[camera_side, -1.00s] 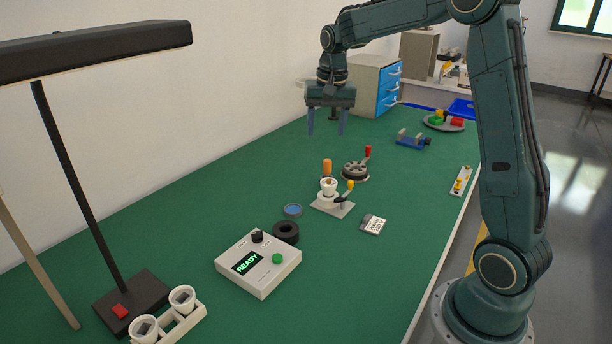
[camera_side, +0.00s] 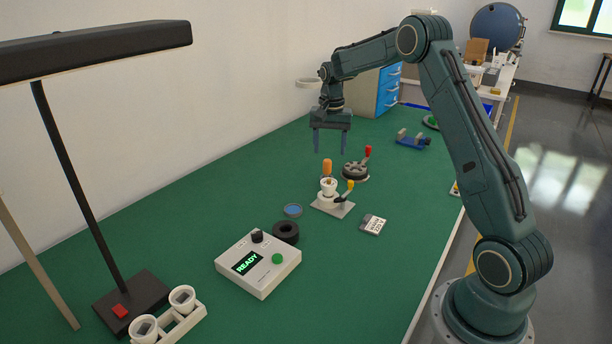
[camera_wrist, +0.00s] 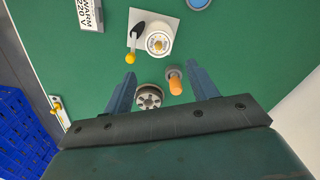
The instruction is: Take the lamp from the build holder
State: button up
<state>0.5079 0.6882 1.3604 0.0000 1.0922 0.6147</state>
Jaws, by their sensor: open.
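A white cup-like lamp part (camera_side: 328,184) with a small brownish centre stands upright in a holder with a pale plate (camera_side: 343,211) and a yellow-knobbed lever. I take this for the lamp in the build holder. In the wrist view the lamp part (camera_wrist: 158,43) is at upper centre, on the white plate (camera_wrist: 139,22), the lever to its left. My gripper (camera_side: 331,152) is open and empty, pointing down, above and behind the holder. In the wrist view my gripper (camera_wrist: 161,72) has its fingers apart, with the lamp part beyond their tips.
Close to the holder stand an orange-topped post (camera_side: 327,167) and a dark round fixture (camera_side: 355,171) with a red-knobbed lever.

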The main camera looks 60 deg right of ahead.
aim_at(329, 179)
jog(key=shift+f, duration=4)
jog(key=shift+s+f, duration=0.15)
jog(key=shift+f, duration=2.4)
jog(key=c, duration=0.7)
jog(key=shift+r, duration=0.2)
notch_tip(329, 179, up, 20)
jog(key=shift+f, duration=0.15)
